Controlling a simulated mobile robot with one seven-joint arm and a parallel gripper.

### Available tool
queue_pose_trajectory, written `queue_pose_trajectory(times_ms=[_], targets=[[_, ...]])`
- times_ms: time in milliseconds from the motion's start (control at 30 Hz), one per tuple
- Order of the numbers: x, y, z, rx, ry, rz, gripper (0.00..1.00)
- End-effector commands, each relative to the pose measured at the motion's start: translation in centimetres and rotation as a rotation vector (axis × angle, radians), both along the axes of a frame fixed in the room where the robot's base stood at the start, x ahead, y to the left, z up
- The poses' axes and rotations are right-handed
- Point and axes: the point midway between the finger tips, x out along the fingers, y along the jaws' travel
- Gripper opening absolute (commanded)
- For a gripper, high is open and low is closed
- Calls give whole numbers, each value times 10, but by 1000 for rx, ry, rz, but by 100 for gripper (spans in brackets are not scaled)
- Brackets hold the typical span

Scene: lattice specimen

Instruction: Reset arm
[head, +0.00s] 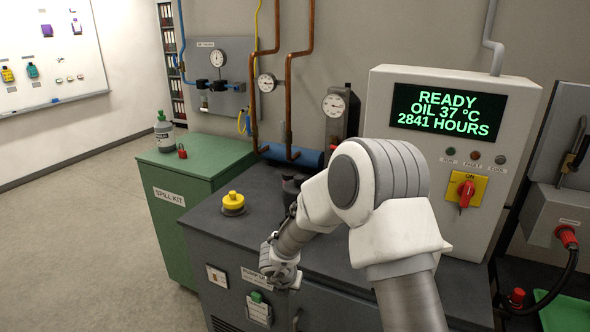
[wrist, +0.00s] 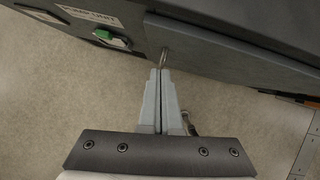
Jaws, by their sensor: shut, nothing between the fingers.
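My gripper (wrist: 161,72) points at the front of the dark grey pump cabinet in the wrist view. Its two grey fingers are closed together with nothing between them. The fingertips are close to a small metal handle (wrist: 164,57) on the cabinet front; I cannot tell whether they touch it. In the head view my arm reaches over the cabinet (head: 210,228) and bends down in front of it. The fingers are not clearly visible there.
A yellow knob (head: 233,199) stands on the cabinet top. A green spill kit cabinet (head: 172,222) is left. A control box (head: 385,95) with a lit READY screen and red switch stands right. A green-tabbed panel (wrist: 110,38) is on the cabinet front. Open floor (head: 80,240) lies left.

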Motion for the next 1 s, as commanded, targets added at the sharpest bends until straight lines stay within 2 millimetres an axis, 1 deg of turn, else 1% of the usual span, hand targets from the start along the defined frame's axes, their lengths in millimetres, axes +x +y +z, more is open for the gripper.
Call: queue_pose_trajectory(times_ms=[33, 67, 100, 167, 200, 267, 300, 367, 433, 500, 567, 600, 667, 700, 767, 800, 867, 1000], targets=[[10, 0, 26, -15, -50, 98, 0], [15, 1, 40, -28, -79, 167, 0], [20, 1, 60, -52, -119, 267, 0], [25, 3, 90, -94, -175, 416, 0], [26, 4, 108, -129, -210, 518, 0], [25, 6, 136, -185, -260, 664, 0], [23, 6, 153, -226, -292, 760, 0], [16, 7, 178, -294, -333, 904, 0], [6, 6, 204, -383, -375, 1068, 0], [-9, 5, 227, -477, -408, 1228, 0], [-23, 2, 245, -563, -429, 1364, 0], [-34, -1, 255, -622, -438, 1453, 0], [-51, -5, 268, -713, -447, 1585, 0], [-63, -9, 276, -774, -447, 1671, 0], [-82, -16, 285, -867, -441, 1799, 0], [-96, -21, 290, -929, -432, 1885, 0], [-116, -30, 296, -1020, -410, 2008, 0], [-166, -56, 303, -1224, -319, 2293, 0]])
